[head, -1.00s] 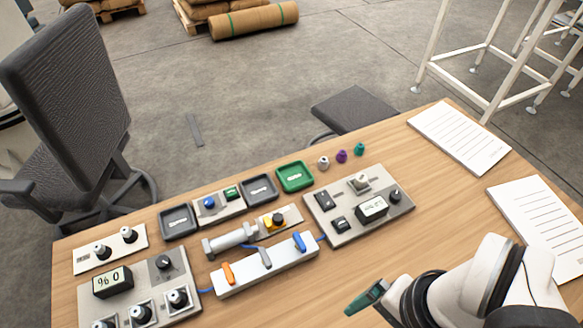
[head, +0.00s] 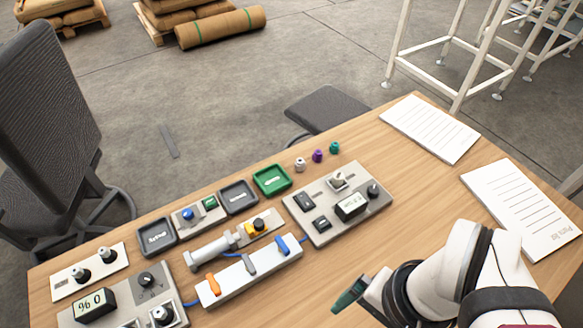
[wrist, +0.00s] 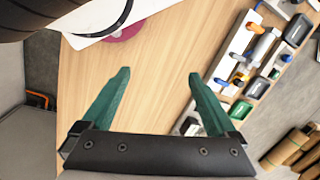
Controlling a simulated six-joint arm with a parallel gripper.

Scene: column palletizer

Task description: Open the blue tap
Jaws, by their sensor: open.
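The blue tap (head: 282,245) is a small blue lever at the right end of a white manifold bar (head: 235,283). A grey tap (head: 248,263) and an orange tap (head: 214,284) sit on the same bar to its left. My gripper (head: 348,297) is to the right of the bar and nearer the front, apart from the blue tap. In the wrist view its green fingers (wrist: 159,73) are spread with only bare tabletop between them. Small blue and orange parts show right of the fingers there, but I cannot tell surely which is the blue tap.
A control panel (head: 325,223) stands behind and right of the bar. A grey cylinder (head: 210,251) and yellow part (head: 259,226) lie just behind it. Another panel (head: 125,322) is at left. Paper sheets (head: 520,205) lie at right. Bare wood lies between gripper and bar.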

